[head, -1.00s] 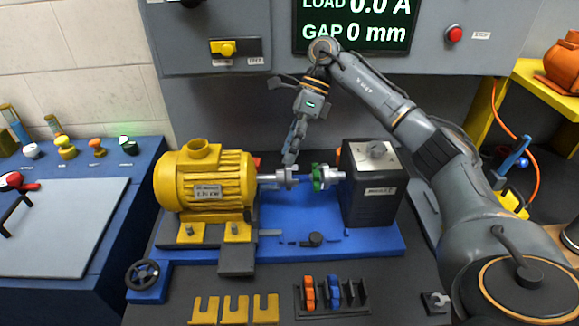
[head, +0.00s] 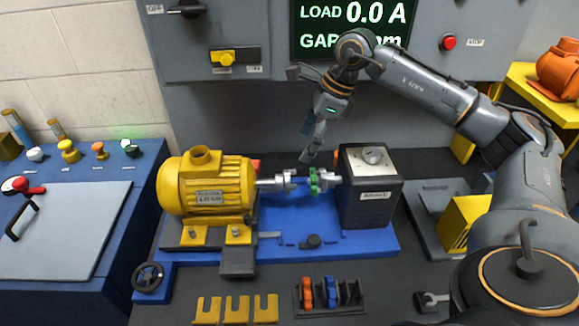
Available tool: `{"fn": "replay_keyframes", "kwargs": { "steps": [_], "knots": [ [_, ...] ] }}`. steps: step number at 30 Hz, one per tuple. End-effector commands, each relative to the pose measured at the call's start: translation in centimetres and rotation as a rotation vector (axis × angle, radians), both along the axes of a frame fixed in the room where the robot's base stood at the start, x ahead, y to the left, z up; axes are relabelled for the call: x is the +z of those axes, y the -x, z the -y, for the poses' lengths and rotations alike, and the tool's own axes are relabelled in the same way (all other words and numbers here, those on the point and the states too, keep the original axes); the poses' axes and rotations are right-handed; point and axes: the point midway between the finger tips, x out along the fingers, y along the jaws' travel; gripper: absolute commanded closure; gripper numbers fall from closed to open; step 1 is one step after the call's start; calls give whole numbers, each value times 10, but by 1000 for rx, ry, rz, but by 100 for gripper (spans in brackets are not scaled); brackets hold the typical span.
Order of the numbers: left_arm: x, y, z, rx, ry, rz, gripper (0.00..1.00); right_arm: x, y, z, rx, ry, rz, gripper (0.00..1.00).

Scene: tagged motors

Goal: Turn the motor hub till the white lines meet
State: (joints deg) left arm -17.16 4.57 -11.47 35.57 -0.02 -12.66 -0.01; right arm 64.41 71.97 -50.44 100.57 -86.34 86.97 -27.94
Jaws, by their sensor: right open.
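The yellow motor (head: 208,190) sits on the blue base at the centre left. Its shaft carries a grey hub (head: 286,180). A green coupling piece (head: 314,181) sits between this hub and the grey hub of the dark box (head: 370,196). I cannot make out white lines on the hubs at this size. My right gripper (head: 309,157) points down, open and empty, just above and behind the coupling. I cannot tell from this view whether it touches anything. My left gripper is out of view.
A rack (head: 331,296) with orange and blue pieces stands in front, beside several yellow slotted shims (head: 237,309). A handwheel (head: 148,277) is at the base's left end. The panel screen (head: 350,28) reads load 0.0 A and is partly hidden by my right arm.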

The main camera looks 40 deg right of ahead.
Motion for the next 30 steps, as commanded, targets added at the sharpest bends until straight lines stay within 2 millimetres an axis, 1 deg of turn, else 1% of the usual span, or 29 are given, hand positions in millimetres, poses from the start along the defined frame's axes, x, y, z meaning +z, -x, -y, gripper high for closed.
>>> {"fn": "replay_keyframes", "kwargs": {
  "steps": [1, 6, 10, 14, 17, 20, 24, 30],
  "knots": [
    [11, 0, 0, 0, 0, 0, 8, 8, 10, 3, 9, 38, 45, 20],
    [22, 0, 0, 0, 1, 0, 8, 14, 33, -4, 56, 101, 168, 20],
    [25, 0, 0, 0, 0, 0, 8, 15, 42, -9, 79, 114, 211, 20],
    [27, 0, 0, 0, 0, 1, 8, 10, 42, -12, 85, 115, 220, 20],
    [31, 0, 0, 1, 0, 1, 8, -1, 37, -15, 85, 114, 217, 20],
    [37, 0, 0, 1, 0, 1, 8, -17, 28, -19, 86, 113, 217, 20],
    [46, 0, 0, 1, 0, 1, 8, -44, 16, -26, 86, 112, 214, 20],
    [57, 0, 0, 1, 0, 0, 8, -80, 0, -33, 85, 113, 216, 20]
  ]
}}
